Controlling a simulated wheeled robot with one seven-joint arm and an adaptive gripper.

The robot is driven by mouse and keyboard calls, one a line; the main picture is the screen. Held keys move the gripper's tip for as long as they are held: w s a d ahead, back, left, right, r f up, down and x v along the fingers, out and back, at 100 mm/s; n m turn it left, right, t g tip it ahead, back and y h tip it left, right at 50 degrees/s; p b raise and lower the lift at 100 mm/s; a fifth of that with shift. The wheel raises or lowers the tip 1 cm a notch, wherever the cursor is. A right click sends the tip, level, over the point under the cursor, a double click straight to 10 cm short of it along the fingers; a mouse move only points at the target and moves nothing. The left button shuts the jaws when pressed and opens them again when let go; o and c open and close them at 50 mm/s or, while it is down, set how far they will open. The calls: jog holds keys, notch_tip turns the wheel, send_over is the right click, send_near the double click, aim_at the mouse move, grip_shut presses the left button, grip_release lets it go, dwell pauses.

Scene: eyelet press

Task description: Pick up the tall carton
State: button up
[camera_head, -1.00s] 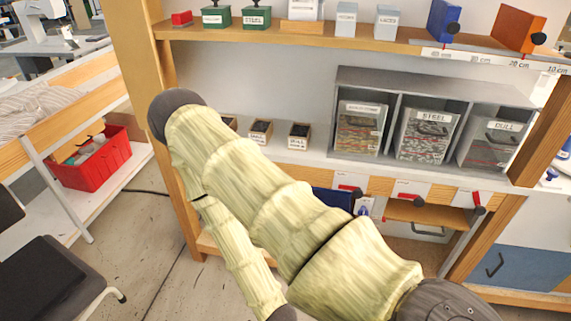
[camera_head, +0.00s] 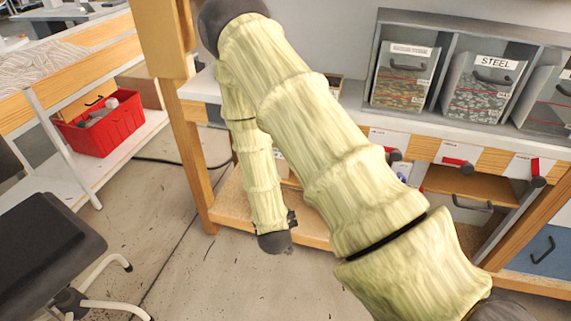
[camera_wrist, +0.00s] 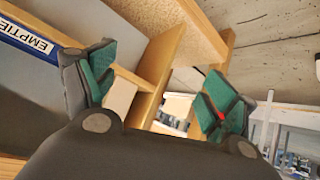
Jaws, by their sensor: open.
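I cannot make out a tall carton in either current view. My gripper (camera_wrist: 158,90) is open in the wrist view, with green pads on its two fingers and nothing between them. Wooden shelf parts show behind the fingers. In the head view my pale-sleeved arm crosses the middle, and its dark far end hangs low in front of the wooden rack; the fingers cannot be made out there. The arm hides part of the rack's shelves.
Clear bins, one marked STEEL (camera_head: 483,95), stand in a grey cubby (camera_head: 455,22) on the rack. A red crate (camera_head: 103,132) sits at left and a dark chair (camera_head: 45,245) at lower left. A blue-edged EMPTIES label (camera_wrist: 30,38) shows in the wrist view. Open floor lies between chair and rack.

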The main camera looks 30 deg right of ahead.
jog(key=w+d+r+m+t+h+b, duration=0.1)
jog(key=w+d+r+m+h+b, duration=0.1)
jog(key=w+d+r+h+b, duration=0.1)
jog(key=w+d+r+m+t+h+b, duration=0.1)
jog(key=w+d+r+m+h+b, duration=0.1)
jog(key=w+d+r+b, duration=0.3)
jog(key=w+d+r+m+t+h+b, duration=0.1)
jog(key=w+d+r+h+b, duration=0.3)
jog(key=w, duration=0.7)
jog(key=shift+d+r+m+t+b, duration=0.2)
jog(key=shift+d+m+b, duration=0.1)
jog(key=shift+d+b, duration=0.45)
jog(key=shift+d+r+m+t+b, duration=0.15)
jog(key=shift+d+m+b, duration=0.25)
jog(key=shift+b, duration=0.5)
jog(key=b+x, duration=0.2)
jog(key=x, duration=0.3)
jog(key=shift+w+d, duration=0.15)
jog(key=shift+w, duration=0.05)
jog(key=c, duration=1.5)
